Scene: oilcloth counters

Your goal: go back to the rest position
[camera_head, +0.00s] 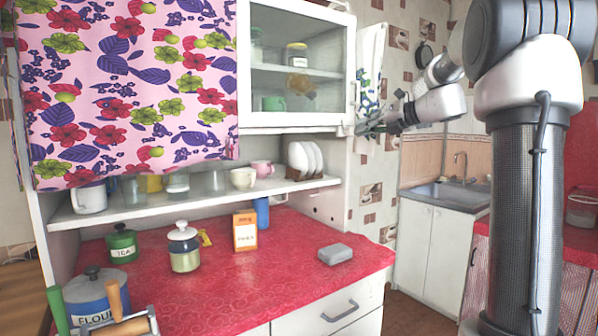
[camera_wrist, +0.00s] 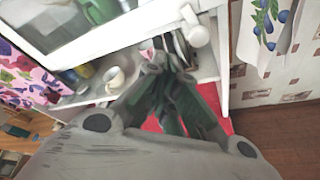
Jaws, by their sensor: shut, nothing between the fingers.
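My gripper (camera_head: 366,128) is raised in front of the right edge of the white cabinet (camera_head: 290,118), at the height of the glass door's lower corner. Its fingers are together and hold nothing. In the wrist view the shut fingers (camera_wrist: 172,62) point toward the shelf with the cups. I cannot tell whether the fingertips touch the cabinet or are apart from it. My arm reaches in from the right in the head view.
The red counter (camera_head: 290,285) holds a grey box (camera_head: 335,254), a carton (camera_head: 245,231), a lidded jar (camera_head: 184,248), a green tea tin (camera_head: 122,243) and a flour canister (camera_head: 95,298). Cups and plates (camera_head: 305,159) stand on the shelf. A towel (camera_head: 369,75) hangs by the cabinet. A sink (camera_head: 450,193) is behind.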

